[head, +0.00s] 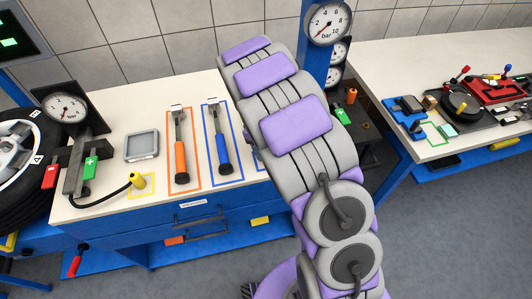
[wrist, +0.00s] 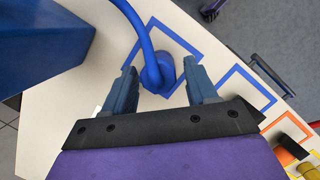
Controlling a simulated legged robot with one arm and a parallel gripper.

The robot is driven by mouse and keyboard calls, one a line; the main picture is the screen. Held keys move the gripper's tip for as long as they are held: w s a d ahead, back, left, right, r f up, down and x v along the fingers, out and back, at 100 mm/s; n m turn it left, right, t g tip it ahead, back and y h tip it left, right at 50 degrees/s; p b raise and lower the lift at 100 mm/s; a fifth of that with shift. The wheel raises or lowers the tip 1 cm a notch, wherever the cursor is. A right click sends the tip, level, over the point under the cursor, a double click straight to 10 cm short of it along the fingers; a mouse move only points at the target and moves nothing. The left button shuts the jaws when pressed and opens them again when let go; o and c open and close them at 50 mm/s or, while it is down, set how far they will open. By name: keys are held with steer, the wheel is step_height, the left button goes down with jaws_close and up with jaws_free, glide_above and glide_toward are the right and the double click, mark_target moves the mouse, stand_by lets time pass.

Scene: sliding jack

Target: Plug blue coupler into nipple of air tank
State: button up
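The blue coupler (wrist: 155,75) is in the wrist view, standing on the pale bench top inside a blue square outline. A blue hose bends up from it. My gripper (wrist: 160,76) is open, with one finger on each side of the coupler. A gap shows on the right; I cannot tell whether the left finger touches it. In the head view my arm hides the gripper and the coupler. I cannot make out the air tank or its nipple for sure in either view.
A blue post with gauges (head: 327,22) stands beside my arm. A yellow coupler (head: 137,180), an orange-handled hammer (head: 180,145) and a blue-handled hammer (head: 220,140) lie in outlines on the left bench. The right bench holds a red tray (head: 495,90) and tools.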

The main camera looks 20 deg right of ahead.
steer(key=c, duration=0.9)
steer(key=shift+r+p, duration=1.2)
steer(key=shift+r, duration=1.3)
jaws_close()
